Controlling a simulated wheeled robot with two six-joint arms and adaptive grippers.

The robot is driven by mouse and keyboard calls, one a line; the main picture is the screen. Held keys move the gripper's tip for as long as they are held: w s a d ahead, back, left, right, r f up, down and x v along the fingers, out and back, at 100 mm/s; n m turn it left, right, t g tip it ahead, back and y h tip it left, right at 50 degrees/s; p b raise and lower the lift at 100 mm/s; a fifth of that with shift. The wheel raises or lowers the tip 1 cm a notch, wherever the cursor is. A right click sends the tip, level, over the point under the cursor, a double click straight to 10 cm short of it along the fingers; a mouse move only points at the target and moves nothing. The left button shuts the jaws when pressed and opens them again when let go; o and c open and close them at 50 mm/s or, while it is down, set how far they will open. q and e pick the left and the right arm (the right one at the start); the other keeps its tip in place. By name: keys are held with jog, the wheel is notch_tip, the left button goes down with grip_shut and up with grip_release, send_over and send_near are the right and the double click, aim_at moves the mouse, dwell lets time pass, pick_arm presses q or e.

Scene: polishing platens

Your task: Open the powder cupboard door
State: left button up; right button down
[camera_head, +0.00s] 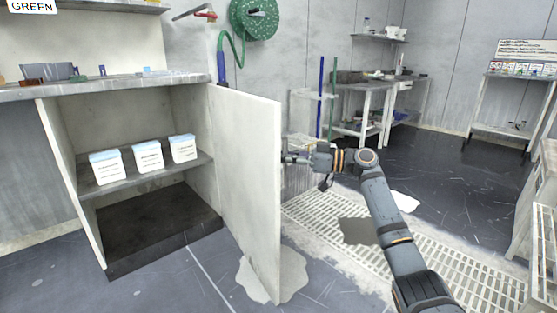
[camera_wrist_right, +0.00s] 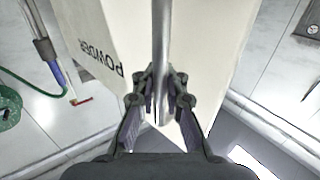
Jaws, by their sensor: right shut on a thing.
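The powder cupboard door (camera_head: 247,185) stands swung out from the cupboard, and the shelves inside show. In the right wrist view the door's face (camera_wrist_right: 105,40) carries the word POWDER, upside down. A vertical metal bar handle (camera_wrist_right: 161,45) runs along this face. My right gripper (camera_wrist_right: 160,95) is shut on the handle, one finger on each side of it. In the head view my right gripper (camera_head: 291,158) is at the outer side of the door, near its free edge; the handle is hidden there. My left gripper is not in view.
Several white tubs with blue lids (camera_head: 148,156) stand on the cupboard shelf (camera_head: 125,190). A floor grating (camera_head: 440,270) lies under my right arm. Puddles (camera_head: 290,268) lie below the door. A hose reel (camera_head: 253,18) hangs on the wall behind.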

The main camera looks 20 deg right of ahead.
jog(key=shift+d+f, duration=0.2)
jog(key=shift+d, duration=0.05)
jog(key=c, duration=1.8)
grip_release()
jog(key=shift+s, duration=0.1)
jog(key=o, duration=0.4)
jog(key=shift+s+d+r, duration=0.15)
jog(key=shift+s+d, duration=0.05)
jog(key=shift+d, duration=0.05)
jog(key=shift+w+a, duration=0.1)
jog(key=v, duration=1.2)
